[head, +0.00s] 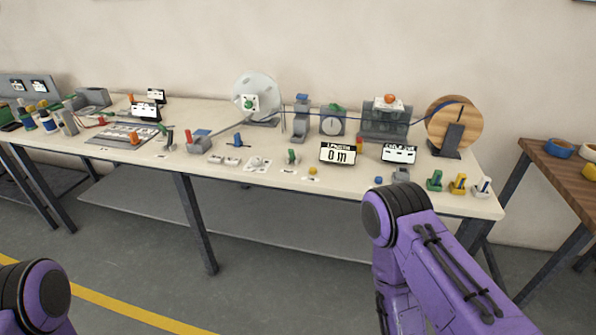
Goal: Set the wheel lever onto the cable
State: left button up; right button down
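A blue cable (415,121) runs from the wooden reel (440,128) on the right, past the grey block with the orange knob (370,123), toward the pale disc (262,86) on the left. I cannot tell for sure which part is the wheel lever. A grey unit with a round dial and a green part on top (333,123) stands along the cable, and contact between the green part and the cable is too small to tell. Only purple links of my arms show, at the bottom left and bottom right. Neither gripper is in view.
A display reading 0 m (340,154) and another display (399,154) stand in front of the cable line. Small green, yellow and white-topped pieces stand at the table's (330,195) right front. A wooden side table (560,170) with tape rolls is at the right.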

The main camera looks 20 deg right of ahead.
aim_at(292, 151)
jog(key=u, duration=0.4)
jog(key=i, duration=1.1)
jog(key=z, duration=0.7)
jog(key=i, duration=0.4)
jog(key=z, duration=0.2)
